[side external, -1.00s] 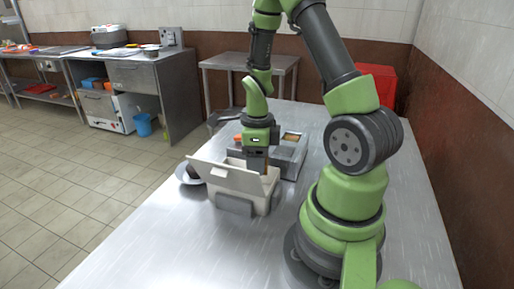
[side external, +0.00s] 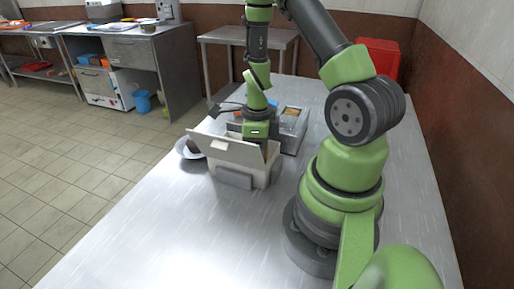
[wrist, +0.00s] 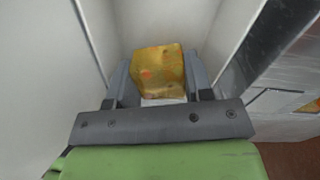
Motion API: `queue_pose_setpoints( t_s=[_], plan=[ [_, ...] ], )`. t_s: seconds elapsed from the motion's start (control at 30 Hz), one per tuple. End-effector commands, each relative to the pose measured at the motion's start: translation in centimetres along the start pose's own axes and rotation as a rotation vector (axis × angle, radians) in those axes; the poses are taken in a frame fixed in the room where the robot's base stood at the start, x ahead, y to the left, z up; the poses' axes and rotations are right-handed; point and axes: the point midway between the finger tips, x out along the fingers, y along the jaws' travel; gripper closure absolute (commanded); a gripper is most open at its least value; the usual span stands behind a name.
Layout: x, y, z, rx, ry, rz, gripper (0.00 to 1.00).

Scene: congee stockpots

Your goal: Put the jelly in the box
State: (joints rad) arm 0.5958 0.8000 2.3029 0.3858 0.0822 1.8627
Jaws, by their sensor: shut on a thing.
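The jelly (wrist: 160,68) is a yellow-orange block with a small reddish mark, seen in the wrist view between my two fingers. My gripper (wrist: 160,85) is shut on it, with white box walls on both sides. In the side view my gripper (side external: 256,145) reaches down into the white box (side external: 258,178), behind its raised lid flap (side external: 228,148). The jelly is hidden there by the box. I cannot tell whether the jelly touches the box floor.
A grey tray (side external: 297,137) with compartments and food stands just behind the box. A plate (side external: 184,149) with a dark item is at the box's left. The front of the steel table (side external: 165,235) is clear. A red bin (side external: 378,58) stands at the back.

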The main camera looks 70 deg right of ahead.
Motion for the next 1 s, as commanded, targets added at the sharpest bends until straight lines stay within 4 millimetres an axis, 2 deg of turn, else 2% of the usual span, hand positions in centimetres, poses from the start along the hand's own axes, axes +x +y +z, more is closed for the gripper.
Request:
queue_pose_setpoints(
  t_s=[0.57, 0.6, 0.7, 0.73, 0.9, 1.0],
  plan=[
    [0.39, -0.01, 0.0, 0.0, 0.0, 0.0, 0.77],
    [0.39, -0.01, 0.0, 0.0, 0.0, 0.0, 0.49],
    [0.39, -0.01, -0.01, 0.0, 0.0, 0.0, 0.26],
    [0.39, -0.01, 0.0, 0.0, 0.0, 0.0, 0.24],
    [0.38, -0.01, -0.01, 0.0, 0.0, 0.0, 0.24],
    [0.39, -0.01, -0.01, 0.0, 0.0, 0.0, 0.38]
  ],
)
